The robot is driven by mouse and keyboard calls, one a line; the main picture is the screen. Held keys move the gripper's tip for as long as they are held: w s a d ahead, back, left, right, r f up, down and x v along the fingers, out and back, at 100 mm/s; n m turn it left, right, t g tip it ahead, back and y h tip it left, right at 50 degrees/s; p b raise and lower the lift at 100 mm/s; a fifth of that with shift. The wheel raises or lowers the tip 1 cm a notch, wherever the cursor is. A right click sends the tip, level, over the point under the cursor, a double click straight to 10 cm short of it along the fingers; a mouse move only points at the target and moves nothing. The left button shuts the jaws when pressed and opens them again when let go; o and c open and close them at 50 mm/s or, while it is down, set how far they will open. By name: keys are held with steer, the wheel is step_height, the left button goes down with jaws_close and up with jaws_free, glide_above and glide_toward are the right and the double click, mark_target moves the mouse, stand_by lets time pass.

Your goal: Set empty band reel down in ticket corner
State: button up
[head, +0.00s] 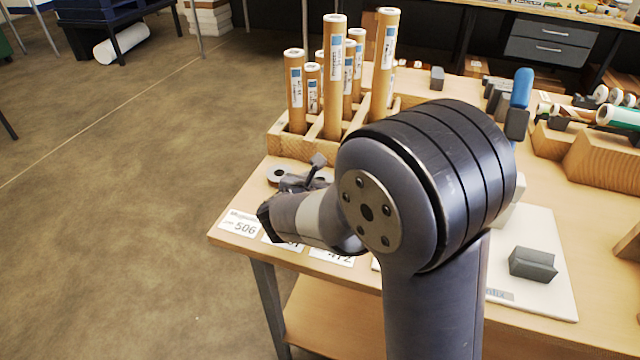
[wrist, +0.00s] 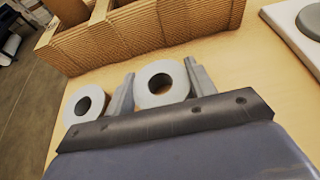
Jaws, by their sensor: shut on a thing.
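In the wrist view a pale grey reel (wrist: 144,96) with an open middle sits between the two fingers of my gripper (wrist: 160,88). The gripper is shut on it. Whether this reel touches the table or hangs just above it, I cannot tell. A second similar reel (wrist: 73,105) lies on the table to its left, outside the fingers; it also shows in the head view (head: 271,174). In the head view my gripper (head: 304,176) is low over the table's near left corner, partly hidden by my arm. White number tickets (head: 241,224) lie along that corner's edge.
A wooden rack (head: 290,148) with several upright cardboard tubes (head: 334,80) stands just behind my gripper. A white board (head: 550,285) with a grey block (head: 532,264) lies to the right. The table ends close by at the left and front.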

steer(key=shift+f, duration=0.25)
steer(key=shift+f, duration=0.15)
steer(key=o, duration=1)
steer(key=shift+r, duration=0.25)
steer(key=shift+s+a+r, duration=0.15)
steer(key=shift+s, duration=0.1)
steer(key=v, duration=1.1)
steer(key=shift+s+p, duration=0.25)
steer(key=shift+p, duration=0.1)
